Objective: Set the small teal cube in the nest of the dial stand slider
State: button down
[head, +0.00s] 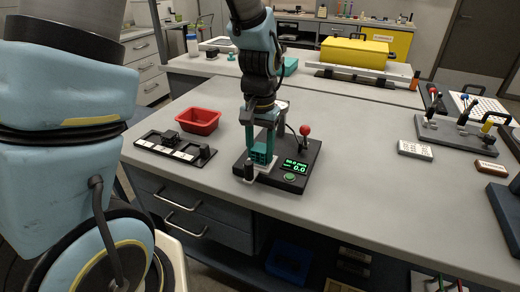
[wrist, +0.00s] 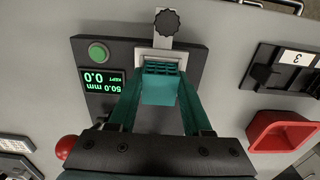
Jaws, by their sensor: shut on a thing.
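My gripper (head: 263,148) is shut on the small teal cube (head: 261,157), holding it over the front of the dial stand (head: 297,165). In the wrist view the cube (wrist: 160,85) sits between the two teal fingers of my gripper (wrist: 160,97). The cube has a lattice-like ribbed face. The pale slider nest (wrist: 158,54) shows just beyond the cube, with a dark knob (wrist: 167,22) on its far end. The cube covers part of the nest, so I cannot tell whether it touches the nest floor. The stand's green display (wrist: 102,81) reads 50.0 mm and 0.0.
A red bin (head: 198,121) and a black rail fixture (head: 176,147) with white labels stand left of the stand. A red-knobbed lever (head: 305,131) rises at the stand's back. A light block (head: 415,150) lies to the right; the table between is clear.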

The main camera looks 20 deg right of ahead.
aim_at(260, 149)
jog(key=shift+f, duration=0.1)
jog(key=shift+c, duration=1.3)
grip_release()
jog(key=shift+o, duration=0.4)
jog(key=shift+o, duration=0.9)
jog(key=shift+r+p, duration=2.15)
jog(key=shift+r, duration=0.4)
jog(key=shift+r, duration=0.1)
